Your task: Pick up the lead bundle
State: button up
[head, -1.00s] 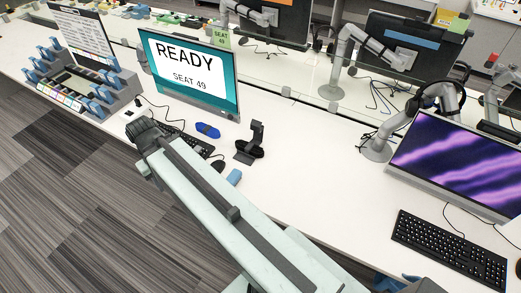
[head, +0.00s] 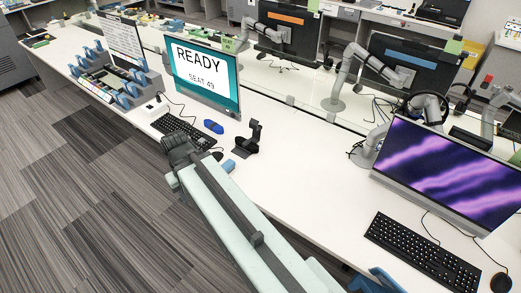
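A small blue oval item (head: 213,126) lies on the white desk below the READY screen. It may be the lead bundle, but it is too small to be sure. A small blue block (head: 229,166) lies beside my arm. My gripper (head: 178,146) is at the far end of my pale arm, by the desk's front edge near the keyboard (head: 176,130). It is apart from the blue oval item in the picture. Its fingertips are not clear, so I cannot tell whether it is open.
A black stand (head: 248,140) is upright right of the blue oval item. The READY monitor (head: 205,80) stands behind. A purple-screen monitor (head: 440,170) and a black keyboard (head: 422,252) are at right. A grey rack (head: 125,95) is at left. The desk middle is clear.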

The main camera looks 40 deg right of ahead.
aim_at(247, 145)
jog(key=u, duration=0.15)
jog(key=i, duration=0.9)
jog(key=z, duration=0.05)
